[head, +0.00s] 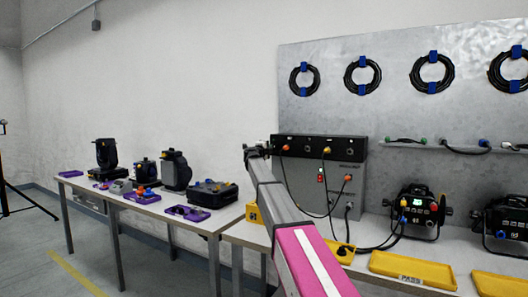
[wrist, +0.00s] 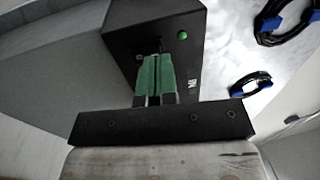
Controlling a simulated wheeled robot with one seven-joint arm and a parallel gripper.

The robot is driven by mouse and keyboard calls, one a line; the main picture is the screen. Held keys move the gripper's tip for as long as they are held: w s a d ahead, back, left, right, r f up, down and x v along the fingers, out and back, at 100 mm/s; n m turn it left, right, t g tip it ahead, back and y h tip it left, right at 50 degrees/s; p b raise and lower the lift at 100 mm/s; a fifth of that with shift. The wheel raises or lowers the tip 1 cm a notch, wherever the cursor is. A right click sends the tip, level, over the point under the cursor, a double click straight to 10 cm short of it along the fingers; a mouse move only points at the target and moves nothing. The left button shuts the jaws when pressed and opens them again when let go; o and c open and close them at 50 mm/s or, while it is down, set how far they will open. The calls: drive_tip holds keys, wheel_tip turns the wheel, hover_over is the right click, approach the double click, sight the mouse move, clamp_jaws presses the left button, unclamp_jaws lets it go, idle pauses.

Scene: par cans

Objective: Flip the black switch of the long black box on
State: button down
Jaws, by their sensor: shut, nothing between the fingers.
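My gripper (head: 250,150) is at the left end of the box. In the wrist view its green fingertips (wrist: 155,60) are closed together, empty, in front of that face. Whether they touch it I cannot tell. The black switch is not clearly visible; the fingers cover part of the face.
The grey cabinet (head: 305,185) carries a red switch and hanging cables. Yellow trays (head: 400,268) and black lamps (head: 418,212) stand to the right on the bench. A table (head: 185,222) at left holds several devices. Coiled cables (head: 363,75) hang on the metal wall panel.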

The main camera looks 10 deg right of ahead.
sight(274, 144)
drive_tip(key=shift+x, duration=1.25)
drive_tip(key=shift+w+d+r, duration=0.1)
drive_tip(key=shift+w+r, duration=0.05)
drive_tip(key=shift+w, duration=0.05)
drive_tip(key=shift+s, duration=0.15)
drive_tip(key=shift+s, duration=0.25)
drive_tip(key=s+a+r, duration=0.2)
drive_tip(key=s+a, duration=0.6)
drive_tip(key=s, duration=0.2)
drive_tip(key=shift+s, duration=0.3)
drive_tip(key=shift+a, duration=0.1)
